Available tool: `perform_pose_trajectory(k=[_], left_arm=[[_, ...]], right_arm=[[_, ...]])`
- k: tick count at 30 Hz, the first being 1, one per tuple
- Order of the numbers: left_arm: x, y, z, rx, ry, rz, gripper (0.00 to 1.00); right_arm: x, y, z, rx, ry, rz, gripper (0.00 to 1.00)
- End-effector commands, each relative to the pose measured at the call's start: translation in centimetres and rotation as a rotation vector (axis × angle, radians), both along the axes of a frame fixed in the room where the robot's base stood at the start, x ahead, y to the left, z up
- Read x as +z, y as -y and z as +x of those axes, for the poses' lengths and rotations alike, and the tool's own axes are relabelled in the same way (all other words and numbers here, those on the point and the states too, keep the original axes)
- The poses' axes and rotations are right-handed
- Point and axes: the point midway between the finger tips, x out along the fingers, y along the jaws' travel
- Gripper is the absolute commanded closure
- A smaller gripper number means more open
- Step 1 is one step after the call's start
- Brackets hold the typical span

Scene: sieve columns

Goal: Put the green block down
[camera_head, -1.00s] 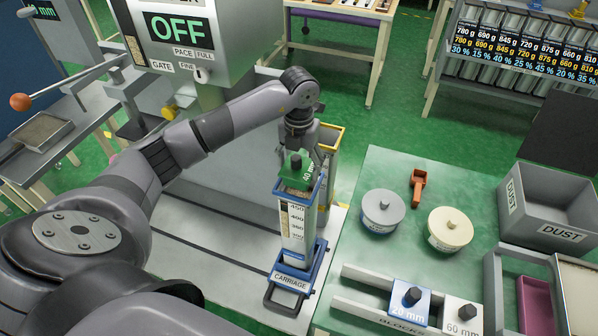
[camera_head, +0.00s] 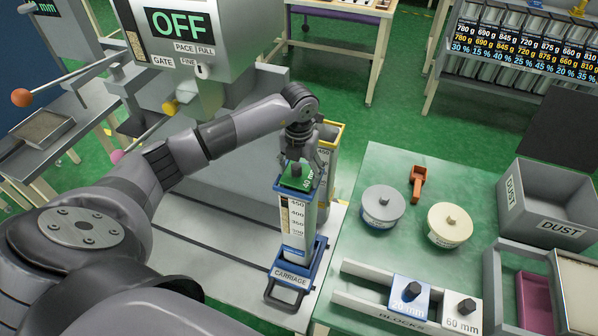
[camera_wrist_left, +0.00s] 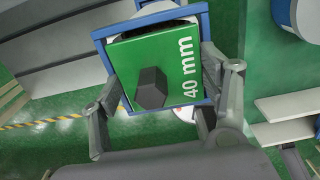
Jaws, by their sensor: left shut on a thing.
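The green block (camera_head: 296,179), marked 40 mm with a dark knob, is at the top of the clear sieve column (camera_head: 297,225), which stands upright on the blue carriage (camera_head: 291,274). In the left wrist view the green block (camera_wrist_left: 130,60) lies within the column's blue rim (camera_wrist_left: 99,52). How deep it sits is hard to tell. My left gripper (camera_head: 303,160) is shut on the green block from above, with its fingers (camera_wrist_left: 160,88) on either side of it. My right gripper is not in view.
A yellow-rimmed column (camera_head: 331,135) stands just behind. The OFF machine (camera_head: 190,45) stands at the left.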

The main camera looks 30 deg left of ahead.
Motion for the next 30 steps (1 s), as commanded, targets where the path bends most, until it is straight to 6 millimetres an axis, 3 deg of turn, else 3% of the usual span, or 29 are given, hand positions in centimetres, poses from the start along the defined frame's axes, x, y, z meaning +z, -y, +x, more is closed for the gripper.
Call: perform_pose_trajectory(k=[1, 2, 10, 22, 26, 30], left_arm=[[-0.7, 0.1, -0.4, 0.0, -0.015, 0.001, 0.58], [-0.7, 0.1, -0.4, 0.0, -0.016, 0.0, 0.3], [-0.8, 0.1, -0.5, -0.001, -0.019, 0.001, 0.12], [-0.1, 0.1, -0.3, -0.001, -0.011, 0.0, 0.1], [1.4, 0.1, -0.3, 0.0, -0.01, 0.0, 0.1], [3.8, 0.0, -0.1, -0.002, -0.003, 0.001, 0.1]], right_arm=[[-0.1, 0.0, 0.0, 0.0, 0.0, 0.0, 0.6], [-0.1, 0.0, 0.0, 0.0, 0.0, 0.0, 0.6], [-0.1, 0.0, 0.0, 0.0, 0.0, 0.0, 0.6], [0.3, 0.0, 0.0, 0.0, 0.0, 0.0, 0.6], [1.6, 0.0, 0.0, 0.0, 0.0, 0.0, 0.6], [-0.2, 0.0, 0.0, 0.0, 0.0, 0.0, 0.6]])
